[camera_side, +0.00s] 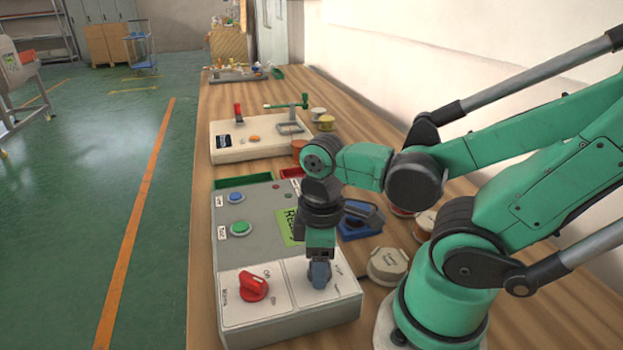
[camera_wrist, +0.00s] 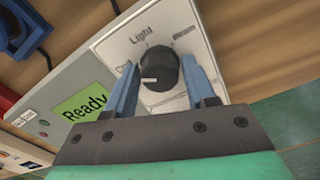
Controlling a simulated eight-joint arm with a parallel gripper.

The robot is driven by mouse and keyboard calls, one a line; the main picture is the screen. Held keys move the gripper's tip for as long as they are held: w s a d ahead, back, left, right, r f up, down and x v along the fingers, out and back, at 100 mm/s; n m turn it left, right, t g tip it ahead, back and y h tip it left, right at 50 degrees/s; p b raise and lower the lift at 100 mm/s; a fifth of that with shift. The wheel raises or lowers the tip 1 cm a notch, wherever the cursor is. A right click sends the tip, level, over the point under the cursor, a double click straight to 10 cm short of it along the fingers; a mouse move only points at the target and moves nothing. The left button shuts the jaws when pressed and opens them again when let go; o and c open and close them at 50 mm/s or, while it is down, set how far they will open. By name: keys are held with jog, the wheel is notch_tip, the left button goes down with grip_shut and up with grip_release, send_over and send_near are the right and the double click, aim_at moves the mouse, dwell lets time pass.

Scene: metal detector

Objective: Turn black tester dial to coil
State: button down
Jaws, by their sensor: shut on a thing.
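The black tester dial (camera_wrist: 160,72) sits on a white label plate (camera_wrist: 115,42) in the wrist view. "Light" is printed above it. A label starting with "C" at its left is partly covered by a finger, and the label at upper right is blurred. My gripper (camera_wrist: 158,64) has its blue fingers on either side of the dial and is shut on it. A small pale mark shows on the dial, but its exact setting is unclear. In the side view my gripper (camera_side: 319,275) points down at the front right of the grey tester box (camera_side: 262,255) and hides the dial.
A red dial (camera_side: 253,286) is left of my gripper on the same box. Blue (camera_side: 236,197) and green (camera_side: 240,229) buttons and a green "Ready" screen (camera_wrist: 83,107) are further back. A beige device (camera_side: 265,138) stands behind. A blue part (camera_side: 359,222) and a beige cap (camera_side: 388,265) lie at right.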

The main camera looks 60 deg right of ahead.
jog(key=shift+c, duration=1.4)
grip_release()
jog(key=shift+r, duration=0.1)
jog(key=shift+r, duration=2.7)
jog(key=w+m+t, duration=0.1)
jog(key=w+t, duration=0.1)
jog(key=w, duration=0.1)
jog(key=w+m+t, duration=0.2)
jog(key=w, duration=0.1)
jog(key=w+r+m+t, duration=0.1)
jog(key=w+t, duration=0.1)
jog(key=shift+w+m+t, duration=0.3)
jog(key=shift+w, duration=0.1)
jog(key=shift+w+r+t, duration=0.2)
jog(key=shift+w+t, duration=0.05)
jog(key=shift+t, duration=0.05)
